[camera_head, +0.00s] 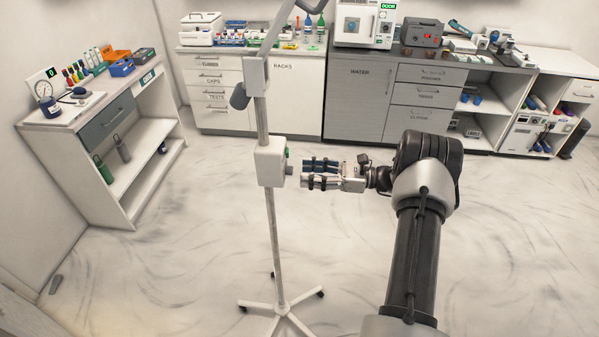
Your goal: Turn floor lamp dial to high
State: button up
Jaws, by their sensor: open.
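The floor lamp has a pale upright pole (274,235) on a wheeled star base. A white control box (269,162) is fixed partway up the pole. A dial (288,168) shows as a small greyish shape on the box's right side, with a green spot just above it. The dial's setting is too small to read. My gripper (304,173) comes in from the right, level with the dial and pointing left at it. Its fingers are open, with their tips just right of the dial. I cannot tell whether they touch it.
The lamp's wheeled base (281,308) spreads over the floor below. A side table (120,190) with shelves stands at the left. White cabinets (295,100) and a grey cabinet (355,100) line the back wall. The floor (180,260) around the lamp is clear.

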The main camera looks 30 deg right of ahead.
jog(key=v, duration=0.8)
jog(key=shift+s, duration=0.1)
jog(key=s+a+r+n+g+h+b, duration=0.1)
jog(key=s+a+r+n+g+h, duration=0.2)
jog(key=a, duration=0.4)
jog(key=s+a+r+n+g+h+b, duration=0.1)
jog(key=a+r+n+g, duration=0.25)
jog(key=a, duration=0.35)
jog(key=s+a+r+n+g+h+b, duration=0.1)
jog(key=s+a+r+n+g, duration=0.1)
jog(key=a+r+n, duration=0.4)
jog(key=s+a+n+t+h+b, duration=0.1)
jog(key=s+a+n+h, duration=0.2)
jog(key=s, duration=0.7)
jog(key=s+a+f+n+t+h+b, duration=0.1)
jog(key=s+a+n+t+h, duration=0.1)
jog(key=s+n+h, duration=0.5)
jog(key=shift+s+a+f+n+b, duration=0.5)
jog(key=shift+s+n, duration=0.75)
jog(key=shift+s, duration=0.85)
